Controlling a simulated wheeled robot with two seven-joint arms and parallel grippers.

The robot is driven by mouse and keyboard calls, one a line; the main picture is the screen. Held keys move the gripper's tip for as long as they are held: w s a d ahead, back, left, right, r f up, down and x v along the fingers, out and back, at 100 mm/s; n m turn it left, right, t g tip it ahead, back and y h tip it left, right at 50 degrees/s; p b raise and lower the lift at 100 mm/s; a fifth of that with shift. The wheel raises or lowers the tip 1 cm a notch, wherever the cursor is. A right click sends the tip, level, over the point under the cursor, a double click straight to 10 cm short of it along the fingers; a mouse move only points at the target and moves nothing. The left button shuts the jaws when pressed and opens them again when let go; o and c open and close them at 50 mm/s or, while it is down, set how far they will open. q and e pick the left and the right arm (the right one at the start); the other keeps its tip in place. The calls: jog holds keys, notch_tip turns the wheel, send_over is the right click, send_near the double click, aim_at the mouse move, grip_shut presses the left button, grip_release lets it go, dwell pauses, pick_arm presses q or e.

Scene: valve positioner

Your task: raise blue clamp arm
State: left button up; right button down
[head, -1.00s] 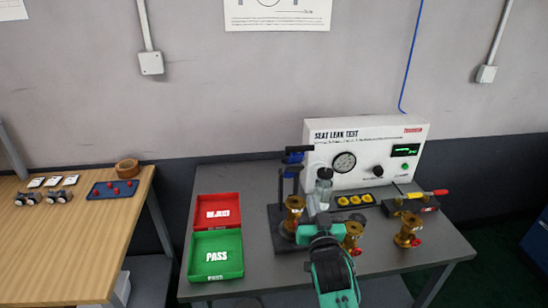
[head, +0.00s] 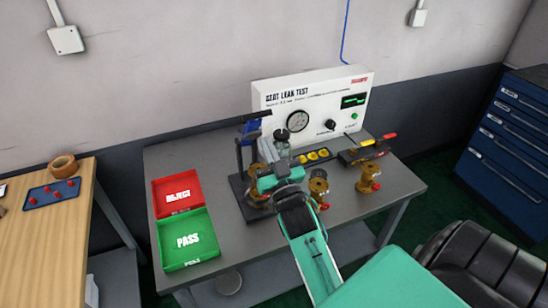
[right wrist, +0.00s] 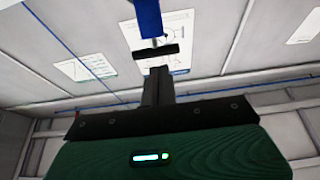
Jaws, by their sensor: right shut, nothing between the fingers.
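The blue clamp arm (head: 250,130) stands on a black fixture (head: 238,188) at the left of the test box, with a black bar at its top. It also shows in the right wrist view (right wrist: 150,18), above a short black crossbar. My right gripper (head: 268,183) is shut and empty, in front of the fixture and below the clamp arm. Its closed fingers (right wrist: 158,80) point toward the blue arm, apparently with a gap. In the head view its hand partly hides a brass valve (head: 256,197) in the fixture. My left gripper is not in view.
The white seat leak test box (head: 290,95) stands behind the fixture. Brass valves (head: 368,180) stand to the right, near a tool with a red-yellow handle (head: 378,139). Red (head: 177,193) and green (head: 188,240) trays lie to the left. A clear bottle (head: 282,145) is close by.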

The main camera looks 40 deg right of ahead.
aim_at(256, 116)
jog(key=p+x, duration=0.1)
jog(key=x, duration=0.3)
jog(key=shift+w+d+r+p, duration=0.1)
jog(key=shift+r+p, duration=0.1)
jog(key=shift+p, duration=0.1)
jog(key=shift+w+d+r, duration=0.15)
jog(key=shift+w, duration=0.55)
jog(key=shift+r+p, duration=0.15)
jog(key=shift+p, duration=0.3)
jog(key=shift+g, duration=0.7)
jog(key=w+r+p, duration=0.1)
jog(key=p, duration=0.1)
jog(key=w+r+p, duration=0.1)
jog(key=r+p, duration=0.1)
jog(key=p, duration=0.1)
jog(key=shift+w+d, duration=0.35)
jog(key=shift+w, duration=0.05)
jog(key=x, duration=0.5)
jog(key=shift+r+p, duration=0.15)
jog(key=shift+p, duration=0.15)
jog(key=shift+s+a, duration=0.1)
jog(key=shift+s, duration=0.05)
